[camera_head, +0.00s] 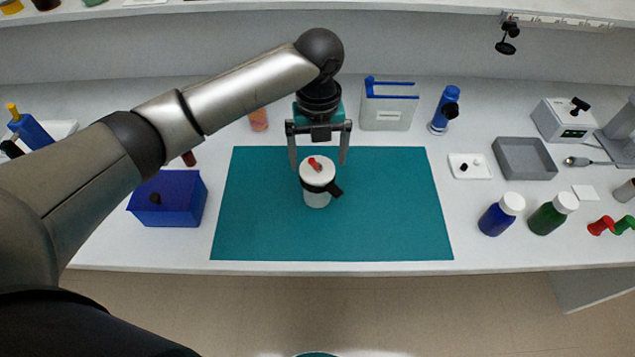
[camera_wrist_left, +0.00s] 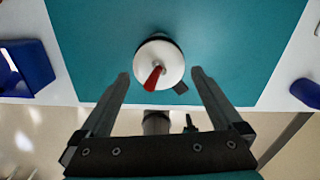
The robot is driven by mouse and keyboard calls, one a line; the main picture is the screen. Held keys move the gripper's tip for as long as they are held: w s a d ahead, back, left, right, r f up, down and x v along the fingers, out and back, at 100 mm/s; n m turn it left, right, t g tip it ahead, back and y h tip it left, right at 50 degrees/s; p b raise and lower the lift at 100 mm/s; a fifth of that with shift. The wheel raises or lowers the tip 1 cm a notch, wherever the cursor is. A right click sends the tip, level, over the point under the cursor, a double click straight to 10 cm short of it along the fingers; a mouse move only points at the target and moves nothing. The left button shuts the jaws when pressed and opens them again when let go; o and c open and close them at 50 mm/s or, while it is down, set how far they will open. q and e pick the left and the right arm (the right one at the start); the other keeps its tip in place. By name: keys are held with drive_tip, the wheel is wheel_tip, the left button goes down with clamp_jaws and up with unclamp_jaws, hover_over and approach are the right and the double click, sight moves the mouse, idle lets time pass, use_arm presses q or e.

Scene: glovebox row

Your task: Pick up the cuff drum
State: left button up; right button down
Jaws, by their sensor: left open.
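The cuff drum (camera_head: 318,180) appears to be the white upright cylinder with a black band, a black side tab and a red lever on its lid. It stands on the teal mat (camera_head: 400,220). It also shows in the left wrist view (camera_wrist_left: 172,53), just beyond the fingertips. My left gripper (camera_head: 318,164) is open, pointing down above and slightly behind the drum. Its fingers (camera_wrist_left: 160,75) are apart with nothing between them; I cannot tell the exact height gap. My right gripper is not in view.
A blue box (camera_head: 178,205) stands left of the mat. A clear bin with blue trim (camera_head: 388,108) and a blue bottle (camera_head: 445,110) stand behind it. Blue (camera_head: 496,220) and green (camera_head: 546,219) jars and a grey tray (camera_head: 524,158) are right. The mat around the drum is clear.

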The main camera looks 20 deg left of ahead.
sight(317, 177)
use_arm(q)
drive_tip(key=f, duration=0.5)
drive_tip(key=f+b, duration=0.1)
drive_tip(key=f, duration=0.1)
drive_tip(key=shift+w+a+f, duration=0.2)
drive_tip(key=shift+w+f, duration=0.05)
drive_tip(key=shift+f, duration=0.05)
drive_tip(key=shift+r, duration=0.15)
drive_tip(key=c, duration=1.3)
